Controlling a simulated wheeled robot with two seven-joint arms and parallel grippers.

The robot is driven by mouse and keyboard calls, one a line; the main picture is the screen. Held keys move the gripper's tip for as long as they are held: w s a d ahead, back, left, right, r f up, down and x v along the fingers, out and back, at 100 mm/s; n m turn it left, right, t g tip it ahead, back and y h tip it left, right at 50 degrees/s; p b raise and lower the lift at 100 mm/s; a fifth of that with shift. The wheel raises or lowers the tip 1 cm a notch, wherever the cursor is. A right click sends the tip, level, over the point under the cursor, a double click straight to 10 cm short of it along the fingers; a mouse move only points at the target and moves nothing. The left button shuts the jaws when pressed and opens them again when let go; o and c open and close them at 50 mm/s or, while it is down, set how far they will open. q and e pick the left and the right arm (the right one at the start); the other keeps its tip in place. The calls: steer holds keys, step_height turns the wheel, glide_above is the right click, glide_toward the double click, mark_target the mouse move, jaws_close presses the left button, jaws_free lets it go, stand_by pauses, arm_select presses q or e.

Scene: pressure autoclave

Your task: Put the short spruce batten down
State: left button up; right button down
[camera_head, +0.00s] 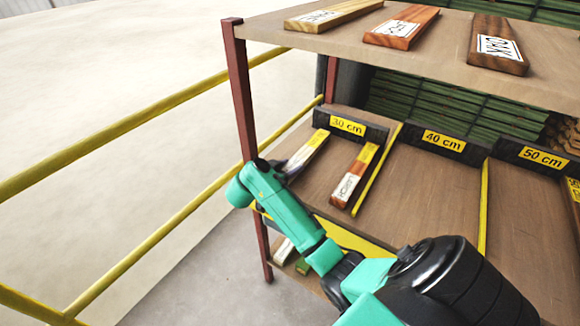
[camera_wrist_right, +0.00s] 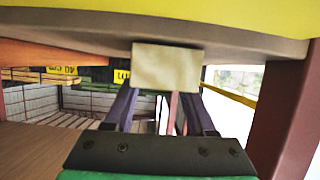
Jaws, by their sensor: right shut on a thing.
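The short pale batten (camera_head: 310,147), with a yellow mark at its far end, is in the 30 cm bay of the middle shelf (camera_head: 415,185). My right gripper (camera_head: 286,164) is shut on its near end, at the left side of the shelf. In the right wrist view, the batten's pale square end (camera_wrist_right: 168,67) shows between the gripper's two dark fingers (camera_wrist_right: 160,105). Whether its whole underside touches the shelf cannot be told. My left gripper is not in view.
A reddish batten (camera_head: 353,176) lies just right, beside a yellow divider (camera_head: 377,168). Bays are labelled 30 cm (camera_head: 347,126), 40 cm (camera_head: 444,141) and 50 cm (camera_head: 544,157). A red post (camera_head: 241,95) stands at left. The 40 cm bay is bare.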

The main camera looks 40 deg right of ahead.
steer(key=shift+c, duration=1.1)
jaws_free()
steer(key=v, duration=1.2)
steer(key=shift+r+b, duration=0.1)
steer(key=shift+b, duration=0.2)
